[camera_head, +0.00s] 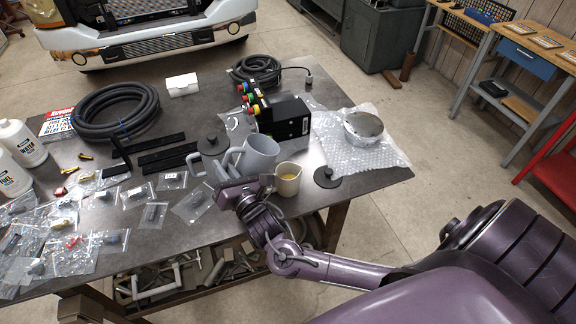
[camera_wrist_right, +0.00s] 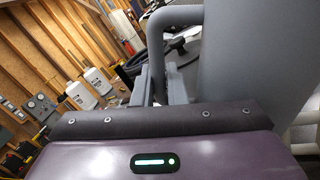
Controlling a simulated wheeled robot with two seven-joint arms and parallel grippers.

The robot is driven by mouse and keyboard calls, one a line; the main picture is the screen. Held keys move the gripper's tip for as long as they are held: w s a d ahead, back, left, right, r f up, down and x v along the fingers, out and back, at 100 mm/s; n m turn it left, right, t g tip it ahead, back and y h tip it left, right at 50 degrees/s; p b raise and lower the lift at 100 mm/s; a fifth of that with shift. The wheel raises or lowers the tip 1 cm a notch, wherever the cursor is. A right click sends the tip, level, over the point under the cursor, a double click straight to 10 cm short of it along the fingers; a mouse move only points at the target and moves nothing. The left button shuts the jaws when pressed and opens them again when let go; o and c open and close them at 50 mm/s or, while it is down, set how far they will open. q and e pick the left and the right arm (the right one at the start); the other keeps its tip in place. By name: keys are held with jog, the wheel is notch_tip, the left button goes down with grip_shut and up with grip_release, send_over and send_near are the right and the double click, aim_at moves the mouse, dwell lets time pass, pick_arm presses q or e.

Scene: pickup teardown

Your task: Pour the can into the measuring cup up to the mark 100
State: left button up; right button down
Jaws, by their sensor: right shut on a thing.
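The can (camera_head: 262,158) is a grey jug-like vessel with a side handle, near the front middle of the table in the head view. My right gripper (camera_head: 226,168) is shut on its handle, which also shows between the fingers in the right wrist view (camera_wrist_right: 172,50). The can's grey body (camera_wrist_right: 245,65) fills the right of that view. The measuring cup (camera_head: 288,184) is small and cream-coloured, just right of and in front of the can, with yellowish liquid inside. Its marks are too small to read. I cannot tell whether liquid is flowing. My left gripper is out of view.
A metal bowl (camera_head: 363,127) sits on bubble wrap (camera_head: 385,153). A black box with coloured connectors (camera_head: 283,118) stands behind the can. Bagged parts (camera_head: 193,205) cover the table's left; coiled hose (camera_head: 115,110) lies behind.

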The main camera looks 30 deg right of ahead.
jog(key=n+p, duration=0.1)
jog(key=a+r+n+p, duration=0.1)
jog(key=p, duration=0.1)
jog(key=shift+w+a+r+n, duration=0.2)
jog(key=shift+r+n, duration=0.1)
pick_arm(q)
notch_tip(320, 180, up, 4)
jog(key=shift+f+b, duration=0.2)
jog(key=shift+b, duration=0.15)
pick_arm(e)
jog(key=r+n, duration=0.1)
jog(key=n+g, duration=0.1)
jog(key=n, duration=0.1)
jog(key=shift+a+r, duration=0.35)
jog(key=shift+a, duration=0.05)
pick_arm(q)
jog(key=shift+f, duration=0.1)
pick_arm(e)
jog(key=shift+f, duration=0.1)
